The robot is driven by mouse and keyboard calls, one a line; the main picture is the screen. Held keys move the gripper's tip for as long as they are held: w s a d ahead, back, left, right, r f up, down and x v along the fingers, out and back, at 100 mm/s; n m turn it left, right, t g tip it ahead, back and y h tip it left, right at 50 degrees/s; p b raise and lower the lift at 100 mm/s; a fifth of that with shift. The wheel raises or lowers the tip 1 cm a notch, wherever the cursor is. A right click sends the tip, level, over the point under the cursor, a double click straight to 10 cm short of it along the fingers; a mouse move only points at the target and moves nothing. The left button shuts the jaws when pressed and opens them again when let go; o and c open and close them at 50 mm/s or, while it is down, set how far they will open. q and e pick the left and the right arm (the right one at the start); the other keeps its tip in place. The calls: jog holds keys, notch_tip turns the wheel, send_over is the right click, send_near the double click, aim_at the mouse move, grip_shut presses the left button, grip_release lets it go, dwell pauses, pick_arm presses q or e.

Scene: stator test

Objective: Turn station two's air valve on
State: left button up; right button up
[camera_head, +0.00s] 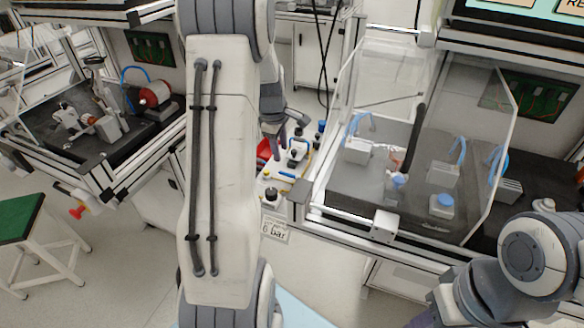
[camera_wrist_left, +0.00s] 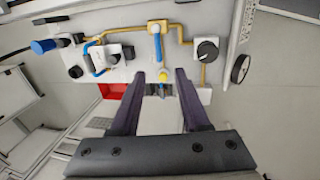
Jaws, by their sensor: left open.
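A white air panel (camera_head: 287,172) stands between the two benches, with yellow piping, dark knobs and blue parts. The left wrist view shows the panel (camera_wrist_left: 112,62) closer, with a blue lever (camera_wrist_left: 157,47) on a brass fitting and a yellow tip (camera_wrist_left: 163,77) below it. My left gripper (camera_wrist_left: 160,76) is open, its fingers either side of the yellow tip; I cannot tell whether they touch it. In the head view my left gripper (camera_head: 290,127) is partly hidden at the panel's top. Only a dark part of my right gripper (camera_head: 424,319) shows at the bottom edge.
A black knob (camera_wrist_left: 207,50) and a round gauge (camera_wrist_left: 240,69) lie right of the lever; a blue-handled fitting (camera_wrist_left: 43,46) lies left. A "6 bar" sign (camera_head: 275,229) hangs below. The right bench has a clear guard (camera_head: 400,85). A green-topped stool (camera_head: 20,218) stands left.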

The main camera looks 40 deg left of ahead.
aim_at(285, 173)
pick_arm(q)
jog(key=f, duration=0.3)
jog(key=w+f, duration=0.1)
jog(key=f, duration=0.2)
jog(key=w+f, duration=0.1)
jog(key=f, duration=0.3)
jog(key=shift+w+a+f, duration=0.1)
jog(key=shift+a, duration=0.2)
grip_shut()
